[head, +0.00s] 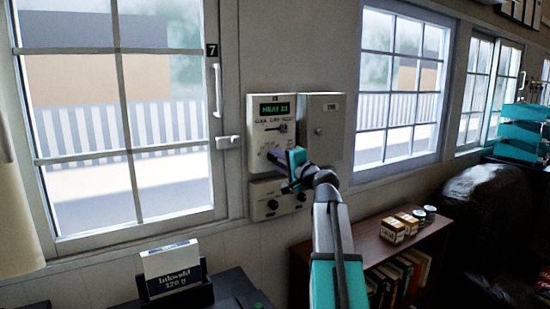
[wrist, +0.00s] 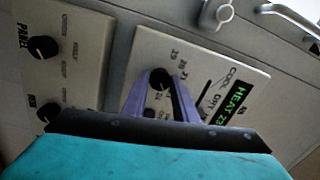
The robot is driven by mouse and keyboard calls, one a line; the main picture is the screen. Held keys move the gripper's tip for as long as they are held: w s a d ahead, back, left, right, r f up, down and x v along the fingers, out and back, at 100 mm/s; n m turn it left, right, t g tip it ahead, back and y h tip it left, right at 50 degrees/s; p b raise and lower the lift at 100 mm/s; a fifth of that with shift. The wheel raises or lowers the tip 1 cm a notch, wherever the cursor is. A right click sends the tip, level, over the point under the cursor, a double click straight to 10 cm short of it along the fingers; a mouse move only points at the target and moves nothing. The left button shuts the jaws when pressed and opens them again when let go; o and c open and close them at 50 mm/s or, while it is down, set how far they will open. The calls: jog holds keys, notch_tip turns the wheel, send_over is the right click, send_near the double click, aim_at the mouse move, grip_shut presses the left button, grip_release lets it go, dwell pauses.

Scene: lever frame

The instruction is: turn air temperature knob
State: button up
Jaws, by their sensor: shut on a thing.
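The pale control panel (head: 262,142) is on the wall between two windows. It also fills the middle of the wrist view (wrist: 225,65). Its green display (head: 275,108) reads HEAT, with a number that looks like 23. The black air temperature knob (wrist: 160,79), ringed by printed numbers, is on this panel. My gripper (wrist: 161,84) has its purple fingers on either side of the knob and is shut on it. In the head view my gripper (head: 280,160) reaches the lower part of the panel and hides the knob.
A lower panel (head: 262,189) has more black knobs. A grey box (head: 323,130) is to the right of the display panel. A window handle (head: 228,142) is on the left. A low bookshelf (head: 365,239) holds books and small boxes.

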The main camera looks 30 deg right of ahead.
jog(key=m+p, duration=0.2)
jog(key=m, duration=0.2)
jog(key=shift+r, duration=0.1)
jog(key=shift+m, duration=0.3)
jog(key=o, duration=1.1)
jog(key=shift+c, duration=0.2)
jog(key=shift+s, duration=0.1)
